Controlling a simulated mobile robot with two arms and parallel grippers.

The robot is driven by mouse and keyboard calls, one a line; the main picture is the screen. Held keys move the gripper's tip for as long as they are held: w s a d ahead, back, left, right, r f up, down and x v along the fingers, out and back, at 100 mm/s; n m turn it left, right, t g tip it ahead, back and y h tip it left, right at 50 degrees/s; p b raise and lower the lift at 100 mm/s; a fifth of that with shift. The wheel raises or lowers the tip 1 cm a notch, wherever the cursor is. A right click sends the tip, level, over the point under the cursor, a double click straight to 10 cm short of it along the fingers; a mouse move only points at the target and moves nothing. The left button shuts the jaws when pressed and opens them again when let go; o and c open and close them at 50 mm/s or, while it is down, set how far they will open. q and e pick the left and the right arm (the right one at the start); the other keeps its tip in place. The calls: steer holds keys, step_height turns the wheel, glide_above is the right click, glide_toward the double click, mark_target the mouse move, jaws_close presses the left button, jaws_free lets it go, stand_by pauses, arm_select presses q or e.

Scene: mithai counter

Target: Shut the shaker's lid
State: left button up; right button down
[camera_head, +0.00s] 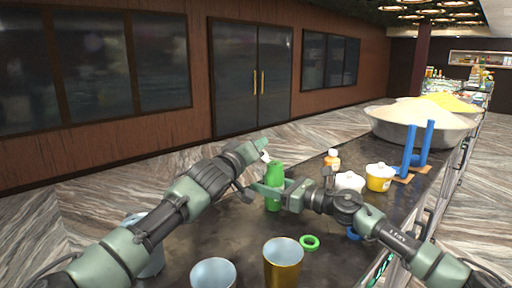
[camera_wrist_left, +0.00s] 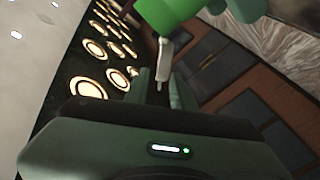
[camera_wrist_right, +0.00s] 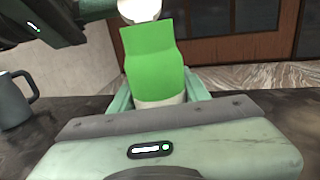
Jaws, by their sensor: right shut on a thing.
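The green shaker (camera_head: 274,180) stands upright over the counter. My right gripper (camera_head: 275,190) is shut around its body from the right. In the right wrist view the shaker (camera_wrist_right: 155,60) shows between the two fingers, with a pale band low down. A white round lid (camera_wrist_right: 139,10) is raised at its top, close to my left gripper; it also shows as a small pale piece in the left wrist view (camera_wrist_left: 164,58). My left gripper (camera_head: 258,150) is at the shaker's top, beside the lid. Its fingers look close together, but contact with the lid is unclear.
A green ring (camera_head: 310,242), a brass cup (camera_head: 283,268) and a pale-lined cup (camera_head: 213,274) are at the counter's front. A white lidded pot (camera_head: 349,182), a yellow pot (camera_head: 380,178), an orange-white bottle (camera_head: 332,160) and blue posts (camera_head: 409,148) stand right of the shaker.

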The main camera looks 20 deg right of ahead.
arm_select(q)
jaws_close()
